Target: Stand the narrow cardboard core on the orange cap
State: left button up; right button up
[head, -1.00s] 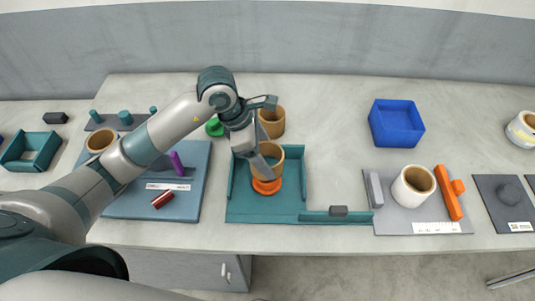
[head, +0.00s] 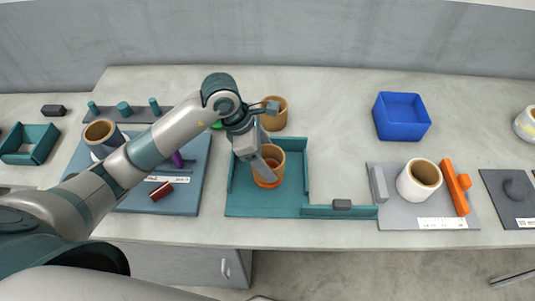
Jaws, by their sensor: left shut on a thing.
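A narrow tan cardboard core (head: 273,164) stands upright in the teal tray (head: 255,204). Its bottom meets the orange cap (head: 267,184), whose rim shows below it. Orange also shows inside the core's opening. My left gripper (head: 266,165) comes down from above at the core's left side and is shut on its wall. The gripper covers part of the core. My right gripper is out of view.
Another tan core (head: 275,114) stands behind the tray. A blue bin (head: 401,116) is at the back right. A white roll (head: 418,180) and an orange bar (head: 456,187) are on a grey board at right. A blue board (head: 190,190) lies left.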

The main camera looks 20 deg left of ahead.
pick_arm(q)
jog(key=shift+f, duration=0.5)
jog(key=shift+b, duration=0.75)
dwell(1.2)
jog(key=shift+f+b, duration=0.55)
jog(key=shift+b, duration=0.05)
jog(key=o, duration=0.8)
jog(key=shift+c, duration=0.2)
jog(key=shift+r, duration=0.1)
jog(key=p+v, duration=0.4)
jog(key=v, duration=0.6)
jog(key=shift+a+r+p, duration=0.15)
jog(key=shift+r+p, duration=0.25)
dwell(0.9)
